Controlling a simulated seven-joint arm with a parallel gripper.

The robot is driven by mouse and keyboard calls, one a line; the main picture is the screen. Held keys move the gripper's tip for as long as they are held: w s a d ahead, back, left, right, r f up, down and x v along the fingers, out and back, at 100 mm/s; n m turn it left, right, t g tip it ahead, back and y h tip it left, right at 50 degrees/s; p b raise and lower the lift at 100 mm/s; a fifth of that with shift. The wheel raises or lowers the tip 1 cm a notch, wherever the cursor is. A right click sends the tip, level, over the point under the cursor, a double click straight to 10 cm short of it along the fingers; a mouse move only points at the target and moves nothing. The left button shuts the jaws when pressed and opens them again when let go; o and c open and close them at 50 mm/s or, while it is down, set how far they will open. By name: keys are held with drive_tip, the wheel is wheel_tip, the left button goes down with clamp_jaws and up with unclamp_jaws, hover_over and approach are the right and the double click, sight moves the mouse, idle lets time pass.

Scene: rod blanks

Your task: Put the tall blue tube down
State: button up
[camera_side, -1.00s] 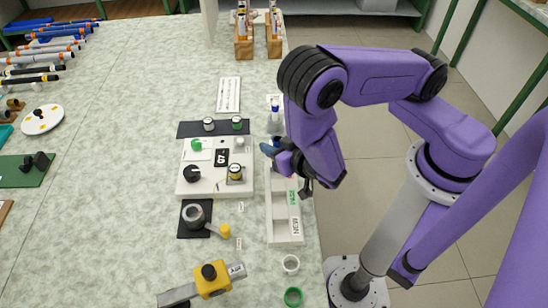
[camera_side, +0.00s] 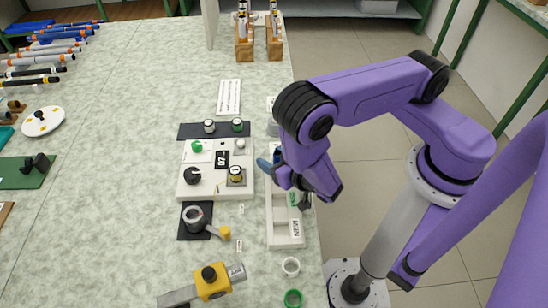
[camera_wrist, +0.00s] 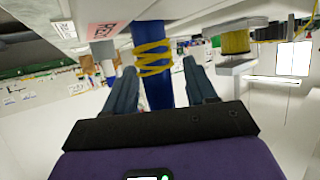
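The tall blue tube (camera_wrist: 157,88) with crossed yellow bands stands between my two fingers in the wrist view. One end runs up to the white surface at the picture's top; the other is hidden by my palm. My gripper (camera_wrist: 160,75) has its dark fingers apart, one on each side of the tube, with a narrow gap visible, clearest on the right. In the side view my gripper (camera_side: 268,163) is low over the white tray (camera_side: 287,242), near its far part. The tube cannot be made out clearly there.
Left of the tray is a white panel (camera_side: 205,183) with knobs and a small display. The table's left middle is clear.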

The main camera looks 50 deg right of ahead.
drive_tip(key=shift+r, duration=0.15)
drive_tip(key=shift+s+a+r, duration=0.1)
drive_tip(key=shift+s, duration=0.2)
drive_tip(key=v, duration=1.1)
drive_tip(key=s+a+f+n+g+y, duration=0.2)
drive_tip(key=s+a+g+y, duration=0.1)
drive_tip(key=s+a+g, duration=0.4)
drive_tip(key=s+a+r+n+g+y, duration=0.1)
drive_tip(key=s+r+n+g+y, duration=0.1)
drive_tip(key=s+r+n+g, duration=0.3)
drive_tip(key=w+d+r+n+h, duration=0.1)
drive_tip(key=d+r+n, duration=0.2)
drive_tip(key=d+r, duration=0.5)
drive_tip(key=w+d+r+n+g+h, duration=0.1)
drive_tip(key=w+d+r+n, duration=0.1)
drive_tip(key=d+r+n, duration=0.2)
drive_tip(key=d+r, duration=0.3)
drive_tip(key=d, duration=0.2)
drive_tip(key=shift+w+r, duration=0.3)
drive_tip(key=shift+r, duration=0.1)
